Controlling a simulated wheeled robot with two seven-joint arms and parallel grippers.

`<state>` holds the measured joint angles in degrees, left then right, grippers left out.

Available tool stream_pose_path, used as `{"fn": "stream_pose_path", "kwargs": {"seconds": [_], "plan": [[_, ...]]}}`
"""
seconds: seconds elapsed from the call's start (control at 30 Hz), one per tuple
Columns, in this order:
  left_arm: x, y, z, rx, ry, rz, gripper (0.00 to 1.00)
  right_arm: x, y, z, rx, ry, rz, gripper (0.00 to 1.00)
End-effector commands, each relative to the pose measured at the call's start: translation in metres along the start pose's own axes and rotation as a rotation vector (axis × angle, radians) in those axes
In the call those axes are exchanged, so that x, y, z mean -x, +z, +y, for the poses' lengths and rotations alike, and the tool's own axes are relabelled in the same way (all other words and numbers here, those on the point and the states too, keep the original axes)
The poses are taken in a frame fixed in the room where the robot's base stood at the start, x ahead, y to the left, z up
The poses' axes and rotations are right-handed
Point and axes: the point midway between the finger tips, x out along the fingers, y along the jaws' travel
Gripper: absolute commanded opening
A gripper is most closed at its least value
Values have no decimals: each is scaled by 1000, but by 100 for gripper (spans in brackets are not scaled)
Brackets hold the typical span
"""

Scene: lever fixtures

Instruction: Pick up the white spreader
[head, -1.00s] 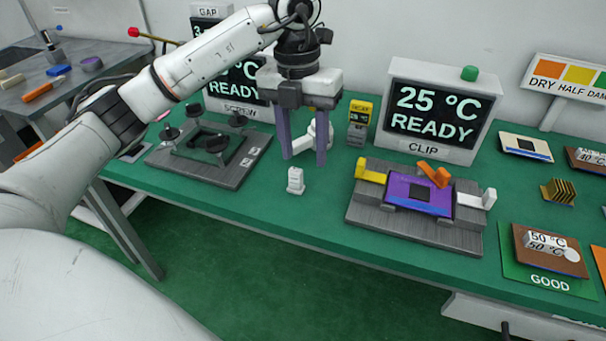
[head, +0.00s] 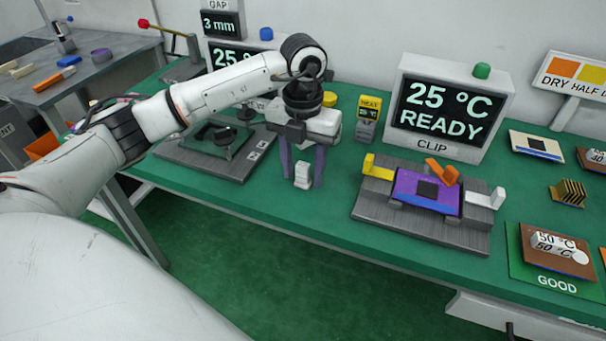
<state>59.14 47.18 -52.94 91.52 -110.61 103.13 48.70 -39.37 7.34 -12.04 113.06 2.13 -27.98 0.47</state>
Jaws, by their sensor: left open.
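The white spreader (head: 302,175), a small upright white piece, stands on the green bench top near its front edge. My left gripper (head: 303,184) points down over it, open, with one purple-grey finger showing on each side of the spreader. There appears to be a gap between the fingers and the spreader. I cannot tell whether the fingers are exactly level with it in depth. My right gripper is not in view.
The dark screw fixture (head: 215,142) is left of the gripper. The clip fixture (head: 425,200), with a purple plate and an orange lever, stands to the right. A yellow-topped heat box (head: 369,118) and the clip display (head: 440,110) stand behind. Bare green bench lies between spreader and clip fixture.

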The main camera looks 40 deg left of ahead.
Motion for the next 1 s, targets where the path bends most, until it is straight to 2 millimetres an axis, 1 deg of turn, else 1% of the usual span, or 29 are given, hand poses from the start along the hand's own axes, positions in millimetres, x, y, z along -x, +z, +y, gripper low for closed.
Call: {"fn": "stream_pose_path", "kwargs": {"seconds": [0.13, 0.17, 0.4, 0.43, 0.63, 0.73, 0.87, 1.0], "plan": [[0, 0, 0, 0, 0, 0, 44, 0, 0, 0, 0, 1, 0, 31], [0, 0, 0, 0, 0, 0, 42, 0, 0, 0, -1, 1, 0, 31], [0, 0, 0, 0, -1, -1, 2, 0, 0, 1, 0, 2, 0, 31], [0, 0, 0, 0, -1, -1, 0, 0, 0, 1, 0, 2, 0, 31], [1, 0, 0, 0, -1, -1, 0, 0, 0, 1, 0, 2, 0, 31], [8, 1, 0, 0, -2, -3, 0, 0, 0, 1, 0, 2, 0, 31], [29, 2, -1, 1, -3, -6, 0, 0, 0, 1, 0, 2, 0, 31], [58, 1, -1, 0, -2, -5, 0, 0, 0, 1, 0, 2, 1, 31]]}}
